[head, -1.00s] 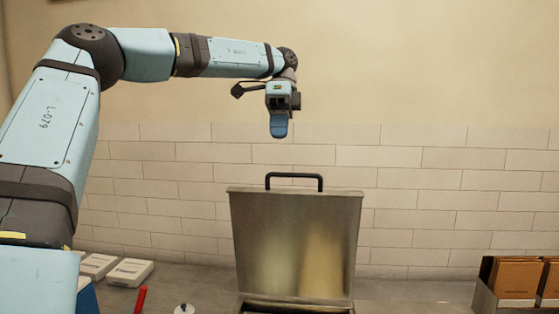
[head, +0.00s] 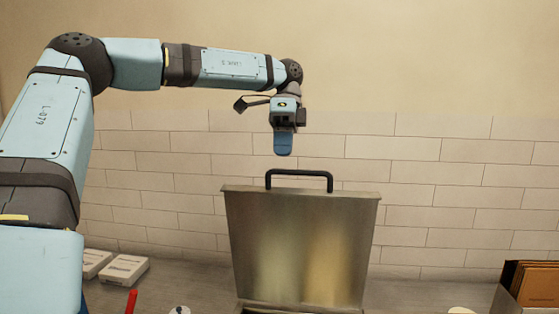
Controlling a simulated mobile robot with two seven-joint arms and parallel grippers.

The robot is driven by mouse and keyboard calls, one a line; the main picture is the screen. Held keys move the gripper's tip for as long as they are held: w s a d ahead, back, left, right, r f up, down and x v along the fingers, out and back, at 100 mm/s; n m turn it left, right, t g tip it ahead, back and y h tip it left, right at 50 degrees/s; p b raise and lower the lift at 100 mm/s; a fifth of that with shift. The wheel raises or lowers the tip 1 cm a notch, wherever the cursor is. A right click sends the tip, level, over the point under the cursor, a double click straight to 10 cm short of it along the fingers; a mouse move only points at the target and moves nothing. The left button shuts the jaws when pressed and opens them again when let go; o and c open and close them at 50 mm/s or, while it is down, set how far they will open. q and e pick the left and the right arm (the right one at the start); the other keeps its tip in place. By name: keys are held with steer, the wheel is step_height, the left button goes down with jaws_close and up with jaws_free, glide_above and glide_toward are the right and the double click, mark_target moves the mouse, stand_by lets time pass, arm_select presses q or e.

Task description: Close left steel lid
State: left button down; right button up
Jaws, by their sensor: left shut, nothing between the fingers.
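The steel lid (head: 300,245) stands open and upright in the middle of the head view, with a dark bar handle (head: 299,174) on its top edge. The top of the steel container (head: 300,309) shows below it at the bottom edge; the rest is cut off. My left gripper (head: 283,150) points down with its blue fingers shut and empty. In the picture it is just above the handle, apart from it; how far it is in depth I cannot tell. My right gripper is out of view.
White boxes (head: 124,270) lie on the counter at left. A red stick-like object (head: 131,301) and a small white round item (head: 179,310) are at the bottom left. A box with brown cartons (head: 530,283) stands at right. A tiled wall (head: 450,200) is behind.

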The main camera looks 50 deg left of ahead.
mark_target(277, 189)
arm_select(q)
steer(key=s+d, duration=0.1)
steer(key=s+d+f, duration=0.1)
steer(key=s+d+f+p, duration=0.1)
steer(key=s, duration=0.1)
steer(key=shift+d, duration=0.15)
steer(key=shift+w, duration=0.15)
steer(key=shift+f, duration=0.1)
